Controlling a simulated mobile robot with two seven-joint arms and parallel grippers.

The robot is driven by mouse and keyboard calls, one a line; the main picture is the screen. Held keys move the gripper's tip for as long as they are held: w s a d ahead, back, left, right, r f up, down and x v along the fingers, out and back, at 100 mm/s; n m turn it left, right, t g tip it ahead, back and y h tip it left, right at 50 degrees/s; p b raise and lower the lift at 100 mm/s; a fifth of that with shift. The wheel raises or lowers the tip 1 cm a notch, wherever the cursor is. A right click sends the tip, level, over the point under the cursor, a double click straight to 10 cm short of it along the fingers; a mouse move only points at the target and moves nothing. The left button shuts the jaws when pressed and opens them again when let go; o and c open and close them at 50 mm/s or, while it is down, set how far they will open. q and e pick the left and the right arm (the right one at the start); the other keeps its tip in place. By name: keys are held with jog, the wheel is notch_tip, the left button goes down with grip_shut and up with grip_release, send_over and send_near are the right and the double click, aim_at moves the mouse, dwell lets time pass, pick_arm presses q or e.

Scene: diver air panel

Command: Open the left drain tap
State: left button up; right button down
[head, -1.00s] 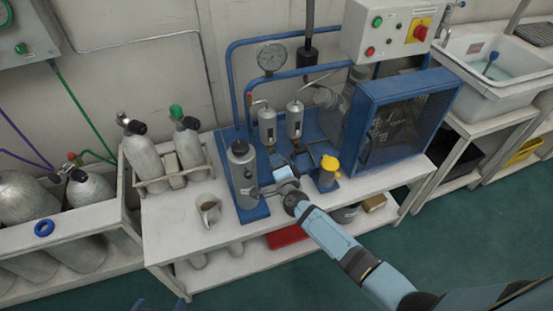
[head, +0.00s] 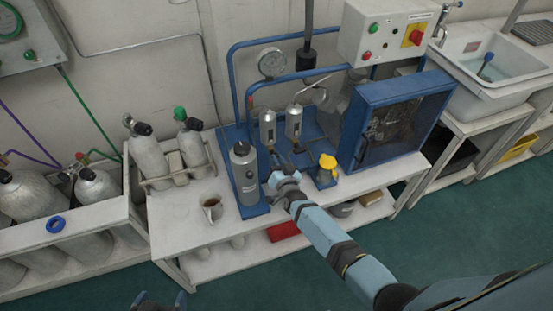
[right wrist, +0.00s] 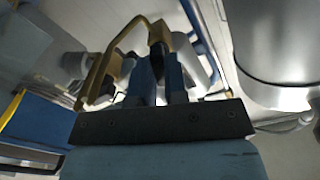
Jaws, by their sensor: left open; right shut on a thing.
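Two silver filter cylinders hang on the blue panel, the left one (head: 267,128) and the right one (head: 293,122). My right gripper (head: 276,152) reaches up just below the left cylinder. In the right wrist view its two dark fingers are shut on a small brass-coloured part (right wrist: 158,34), which looks like the left drain tap. The fingers and the poor light hide most of it, so its handle angle is unclear. My left gripper (head: 158,303) is open at the bottom edge of the head view, far from the panel.
A grey upright canister (head: 244,172) stands close left of my right gripper. A yellow-topped part (head: 327,163) is close on its right. A cup (head: 212,208) stands on the bench, a blue caged unit (head: 398,125) further right. Gas cylinders stand left.

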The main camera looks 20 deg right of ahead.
jog(key=shift+n+p, duration=0.3)
jog(key=shift+n, duration=0.8)
jog(key=c, duration=1.1)
grip_release()
jog(key=shift+c, duration=0.2)
jog(key=shift+s, duration=0.1)
